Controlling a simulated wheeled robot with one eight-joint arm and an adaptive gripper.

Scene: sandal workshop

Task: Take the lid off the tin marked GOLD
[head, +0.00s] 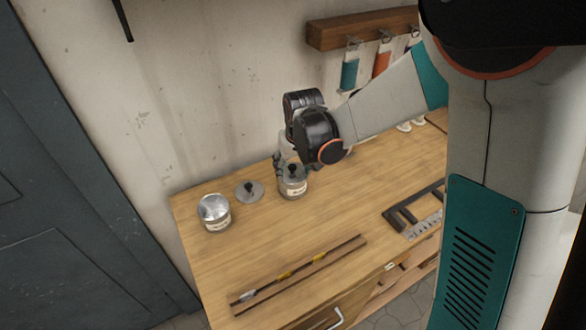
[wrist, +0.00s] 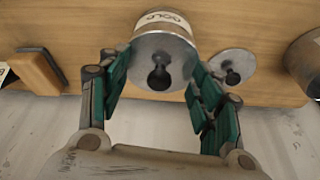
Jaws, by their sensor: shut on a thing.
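The tin marked GOLD (wrist: 166,17) stands upright on the bench, its label readable in the wrist view. In the head view the same tin (head: 293,189) is at the back of the bench, below my gripper (head: 288,158). Its grey round lid (wrist: 160,46) with a black knob (wrist: 158,77) sits on top, with no gap visible. Whether the pads also touch the tin's wall is unclear.
A loose lid with a black knob (head: 249,190) lies flat left of the GOLD tin. An open tin (head: 215,225) stands further left. A long wooden strip (head: 300,276) lies near the front, and a dark frame (head: 408,210) at right. The bench middle is clear.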

